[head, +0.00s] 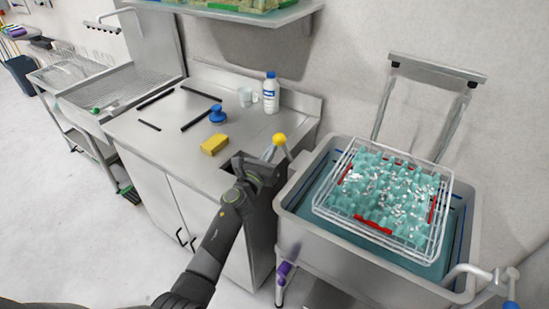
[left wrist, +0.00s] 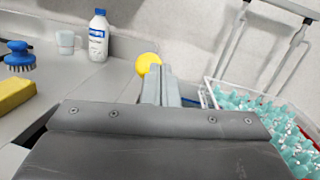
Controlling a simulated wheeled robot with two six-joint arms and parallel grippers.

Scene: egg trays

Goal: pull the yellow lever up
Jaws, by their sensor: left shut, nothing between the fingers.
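The yellow lever's round knob (head: 280,140) stands at the right end of the steel counter, beside the sink, with a short metal rod below it. My left gripper (head: 269,152) is shut and empty, its fingertips close to the knob on its lower left in the head view. In the left wrist view the closed fingers (left wrist: 160,84) point at the knob (left wrist: 148,64), which shows just beyond and left of their tips. The fingers partly cover it there, and I cannot tell whether they touch. The lever's base is hidden behind my gripper. My right gripper is not in view.
A sink (head: 468,282) holds a wire basket (head: 446,198) of teal egg trays, right of the lever. A yellow sponge (head: 214,144), blue brush (head: 218,114), mug (head: 245,97) and white bottle (head: 271,96) stand on the counter. A shelf (head: 225,13) hangs above.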

